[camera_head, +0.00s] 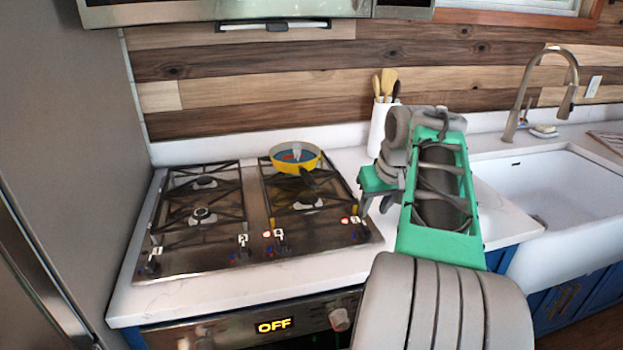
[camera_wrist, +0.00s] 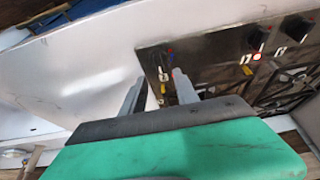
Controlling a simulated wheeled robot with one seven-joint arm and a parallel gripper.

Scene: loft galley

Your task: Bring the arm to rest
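My arm reaches out over the counter from the lower right of the head view, green and grey. My gripper (camera_head: 374,205) hangs near the right front corner of the stove, above the white counter (camera_head: 340,160). In the wrist view my gripper (camera_wrist: 160,88) shows two grey fingers spread apart, with nothing between them but counter and the stove's edge behind. I cannot tell how far the fingertips are from the stove knobs.
A gas stove (camera_head: 220,262) with black grates holds a yellow pan (camera_head: 284,165) on its back right burner. A white utensil crock (camera_head: 377,128) stands behind my arm. A white sink (camera_head: 560,190) with a tall faucet (camera_head: 522,95) lies right. The oven display (camera_head: 278,325) reads OFF.

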